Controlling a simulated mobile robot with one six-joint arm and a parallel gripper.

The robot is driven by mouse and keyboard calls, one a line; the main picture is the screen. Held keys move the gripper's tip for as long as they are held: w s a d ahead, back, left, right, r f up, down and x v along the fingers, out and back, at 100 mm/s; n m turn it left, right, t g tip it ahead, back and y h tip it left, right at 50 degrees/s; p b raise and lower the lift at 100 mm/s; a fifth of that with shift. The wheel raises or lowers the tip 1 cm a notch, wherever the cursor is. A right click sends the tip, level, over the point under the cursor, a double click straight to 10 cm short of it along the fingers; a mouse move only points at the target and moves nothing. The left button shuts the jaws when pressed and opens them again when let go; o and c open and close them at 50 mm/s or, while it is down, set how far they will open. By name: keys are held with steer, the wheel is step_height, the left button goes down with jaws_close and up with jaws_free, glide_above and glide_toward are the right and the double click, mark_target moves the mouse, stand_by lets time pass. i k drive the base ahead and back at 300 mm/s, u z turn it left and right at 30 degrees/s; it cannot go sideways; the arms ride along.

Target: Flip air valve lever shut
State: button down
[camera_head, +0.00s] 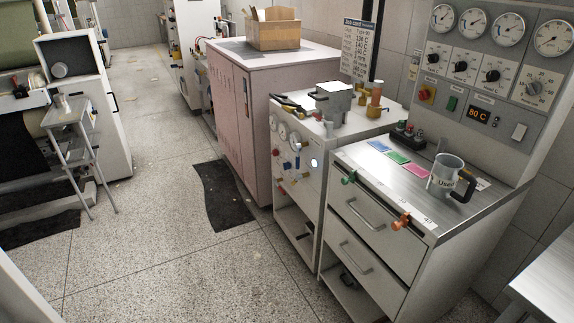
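No part of my gripper shows in this view. A white cabinet (307,197) in the middle carries round gauges (283,133) and small valve fittings on its front panel. Among them is a small blue upright handle (297,141) with blue parts below it, and small red handles (276,152) to its left. A pale round knob (314,163) sits to the right.
The steel counter (385,170) holds a measuring jug (446,172) and coloured cards. A control panel (484,62) stands behind it. A pink cabinet (231,110) is farther back. A black mat (222,195) lies before it. The floor (165,250) in front is clear.

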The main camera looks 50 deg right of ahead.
mark_target(298, 146)
steer(key=z, duration=0.1)
steer(key=i, duration=0.9)
steer(key=u, duration=0.05)
